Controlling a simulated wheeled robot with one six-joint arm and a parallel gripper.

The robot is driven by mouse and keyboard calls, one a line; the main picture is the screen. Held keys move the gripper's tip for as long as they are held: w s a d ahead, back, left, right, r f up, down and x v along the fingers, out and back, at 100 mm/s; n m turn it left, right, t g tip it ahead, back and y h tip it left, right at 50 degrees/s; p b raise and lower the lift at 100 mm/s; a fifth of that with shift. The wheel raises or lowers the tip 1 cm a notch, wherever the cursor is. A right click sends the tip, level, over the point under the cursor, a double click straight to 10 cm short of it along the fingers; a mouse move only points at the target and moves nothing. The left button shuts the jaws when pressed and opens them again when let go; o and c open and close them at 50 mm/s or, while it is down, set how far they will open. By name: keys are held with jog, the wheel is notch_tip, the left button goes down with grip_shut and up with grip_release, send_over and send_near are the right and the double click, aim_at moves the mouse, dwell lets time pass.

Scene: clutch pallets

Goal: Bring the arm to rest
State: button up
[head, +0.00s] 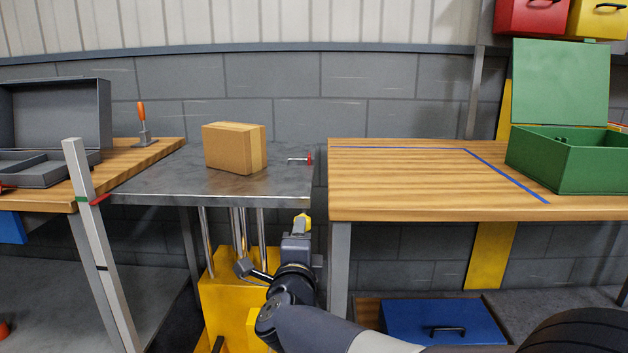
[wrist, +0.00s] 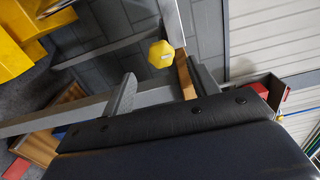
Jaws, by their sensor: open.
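My gripper (head: 298,232) is in front of the gap between the grey metal lift table (head: 250,185) and the wooden bench on the right. In the wrist view my gripper (wrist: 157,78) shows two fingers spread apart with nothing between them. A yellow faceted knob (wrist: 161,54) shows just beyond the fingertips, apart from them in that view. In the head view the yellow knob (head: 304,219) shows right at the gripper's end. My dark arm reaches up from the lower right.
A cardboard box (head: 228,148) sits on the lift table, above its yellow base (head: 228,305). A wooden bench (head: 400,180) with blue tape lines holds an open green box (head: 570,160). A blue case (head: 440,322) lies below. A grey post (head: 100,245) leans at the left.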

jog(key=shift+n, duration=0.3)
jog(key=w, duration=0.7)
jog(key=shift+w+d+r, duration=0.1)
jog(key=shift+w+r, duration=0.05)
jog(key=shift+r, duration=0.1)
jog(key=shift+r+n+p, duration=0.1)
jog(key=shift+n+p, duration=0.7)
jog(key=shift+n, duration=0.3)
jog(key=n+p, duration=0.5)
jog(key=n, duration=0.1)
jog(key=shift+n+p, duration=0.4)
jog(key=n+p, duration=0.8)
jog(key=p, duration=0.1)
jog(key=shift+s+f+n, duration=0.25)
jog(key=shift+s+n, duration=0.05)
jog(key=shift+s, duration=0.2)
